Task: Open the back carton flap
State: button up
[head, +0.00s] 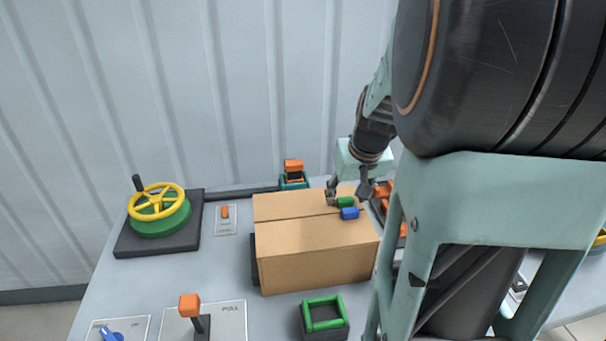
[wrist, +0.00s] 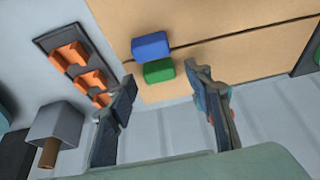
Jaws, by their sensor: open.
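A brown carton (head: 310,255) stands on the table with its top flaps closed and a dark seam between them. In the head view its back flap (head: 290,203) lies flat. A green block (head: 346,202) sits on the back flap and a blue block (head: 349,213) sits on the front flap, close to the seam at the right end. My gripper (head: 348,195) is over the right part of the back flap. In the wrist view my gripper (wrist: 165,95) is open, with the green block (wrist: 159,71) just beyond and between the fingertips. The blue block (wrist: 150,46) is behind it.
An orange-topped lever (head: 190,305) and a green square frame (head: 324,313) are in front. An orange and teal fixture (head: 293,174) is behind the carton.

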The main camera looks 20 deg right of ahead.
jog(key=shift+w+f, duration=0.2)
jog(key=shift+f, duration=0.25)
jog(key=shift+c, duration=0.4)
grip_shut()
